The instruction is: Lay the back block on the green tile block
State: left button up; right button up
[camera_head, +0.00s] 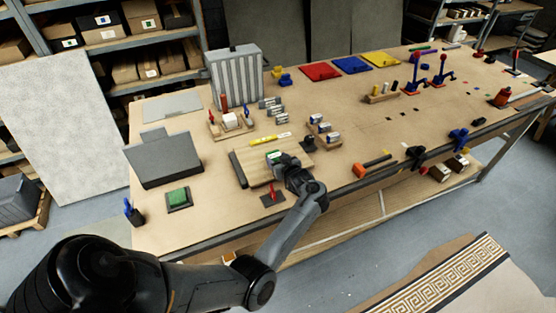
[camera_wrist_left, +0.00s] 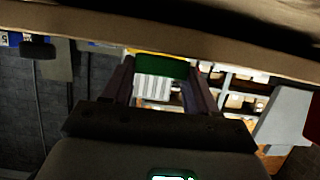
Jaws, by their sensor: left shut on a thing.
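My left gripper (camera_head: 278,163) is low over the right part of a wooden board on the bench, shut on a small green-faced block (camera_head: 273,155). In the left wrist view the green block (camera_wrist_left: 160,67) sits between the two fingertips, its ends hidden by the fingers. I cannot tell whether it touches the board. I cannot tell for certain which block is the back block. My right gripper is not in view.
A yellow marker (camera_head: 269,138) lies behind the board (camera_head: 246,171). A dark grey box (camera_head: 163,158) stands to the left, a ribbed grey bin (camera_head: 235,77) behind. A red-handled piece (camera_head: 272,197) stands close in front. Small block racks (camera_head: 323,134) are to the right.

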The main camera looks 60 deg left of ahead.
pick_arm(q)
jog(key=shift+f, duration=0.1)
jog(key=shift+f, duration=0.15)
jog(key=o, duration=1)
jog(key=shift+o, duration=0.2)
